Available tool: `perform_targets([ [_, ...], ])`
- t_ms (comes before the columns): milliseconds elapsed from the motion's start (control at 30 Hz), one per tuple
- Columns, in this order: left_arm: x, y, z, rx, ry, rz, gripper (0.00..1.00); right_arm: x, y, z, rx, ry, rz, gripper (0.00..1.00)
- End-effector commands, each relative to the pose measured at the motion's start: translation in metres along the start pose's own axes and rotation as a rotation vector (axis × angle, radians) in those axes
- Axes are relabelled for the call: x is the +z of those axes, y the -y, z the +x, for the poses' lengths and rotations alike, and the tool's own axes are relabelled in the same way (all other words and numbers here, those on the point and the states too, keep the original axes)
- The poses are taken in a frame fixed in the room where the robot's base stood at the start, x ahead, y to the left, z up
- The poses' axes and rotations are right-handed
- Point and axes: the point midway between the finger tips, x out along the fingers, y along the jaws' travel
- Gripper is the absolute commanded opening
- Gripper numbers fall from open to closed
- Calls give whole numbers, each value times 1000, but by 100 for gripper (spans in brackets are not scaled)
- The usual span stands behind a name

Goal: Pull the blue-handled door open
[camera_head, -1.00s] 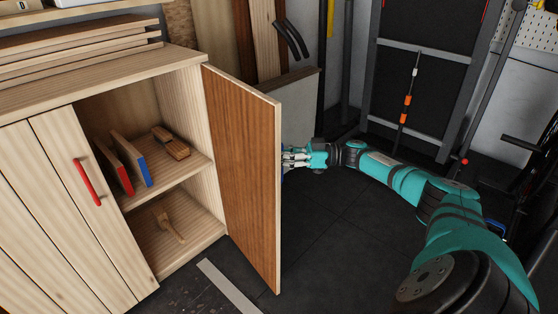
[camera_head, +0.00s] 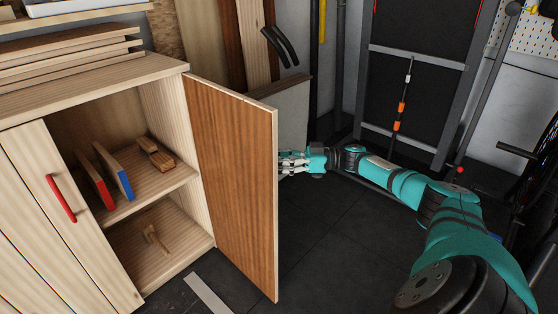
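The cabinet door (camera_head: 235,175) stands wide open on the right of the wooden cabinet, with its brown inner face toward me. Its outer face and blue handle are hidden behind it. My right gripper (camera_head: 290,163) is at the door's free edge, on the outer side. Its fingertips pass out of sight behind the door, so I cannot see whether they hold the handle. My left gripper is not in view.
The cabinet's other door, with a red handle (camera_head: 61,198), is shut. Boards (camera_head: 70,55) lie on top. A panel (camera_head: 284,115) stands behind the door; dark floor lies right of it.

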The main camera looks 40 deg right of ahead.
Motion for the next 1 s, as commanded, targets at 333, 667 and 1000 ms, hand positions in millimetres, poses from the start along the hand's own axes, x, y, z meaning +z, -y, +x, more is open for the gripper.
perform_targets([
  [333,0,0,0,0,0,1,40,1,0,-36,4,4,0,36],
  [667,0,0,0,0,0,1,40,0,0,-102,4,1,-1,36],
  [1000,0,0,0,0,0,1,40,0,1,-121,1,0,-1,36],
])
